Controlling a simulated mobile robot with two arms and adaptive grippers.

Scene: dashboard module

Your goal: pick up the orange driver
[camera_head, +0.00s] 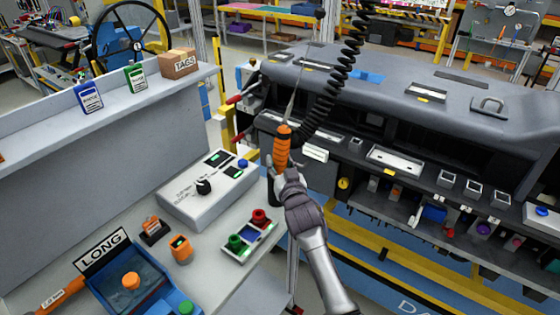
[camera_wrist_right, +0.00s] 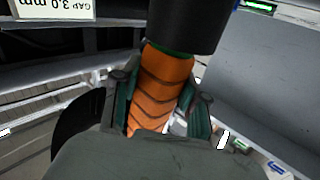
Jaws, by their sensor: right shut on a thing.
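The orange driver (camera_head: 282,148) stands upright in the head view, with a black coiled cable (camera_head: 340,75) near its top and a thin cord running up from it. My right gripper (camera_head: 283,172) is shut around the lower part of its orange body. In the right wrist view the ribbed orange grip (camera_wrist_right: 160,90) sits between the two fingers of my right gripper (camera_wrist_right: 158,105), with a dark cylinder (camera_wrist_right: 188,25) beyond it. A dark part shows just below the driver, beside the fingers. My left gripper is not in view.
A white control box (camera_head: 208,190) with a black knob sits on the bench to the left. A blue bin (camera_head: 110,285) marked LONG and a small tray (camera_head: 248,243) with red and green pieces are nearby. The grey dashboard (camera_head: 430,80) fills the right side.

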